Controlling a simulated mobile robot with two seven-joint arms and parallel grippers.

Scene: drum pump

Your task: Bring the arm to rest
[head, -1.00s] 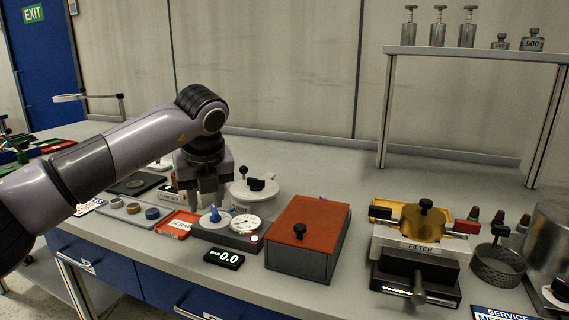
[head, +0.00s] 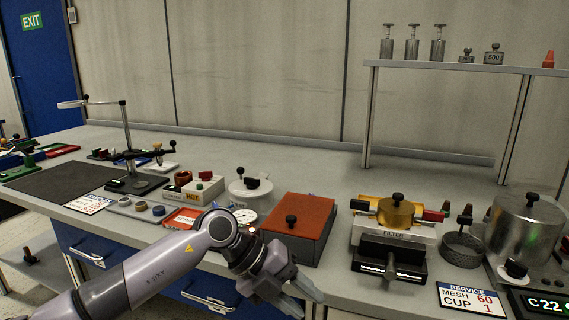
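My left arm comes in from the bottom left and reaches across the front of the bench. My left gripper (head: 308,300) is low in front of the bench edge, below the box with the orange-red lid (head: 298,215). Its two fingers point down and to the right with a gap between them, and nothing shows in it. The arm's wrist hides part of the dial gauge (head: 244,216) and the readout beside it. My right gripper is not in view.
The filter unit (head: 393,236) with a brass drum, a mesh cup (head: 461,247) and a metal drum (head: 524,229) stand to the right. A service sign (head: 470,299) lies at the front. A shelf (head: 465,67) holds weights. Left of the gauge are trays and a stand (head: 127,140).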

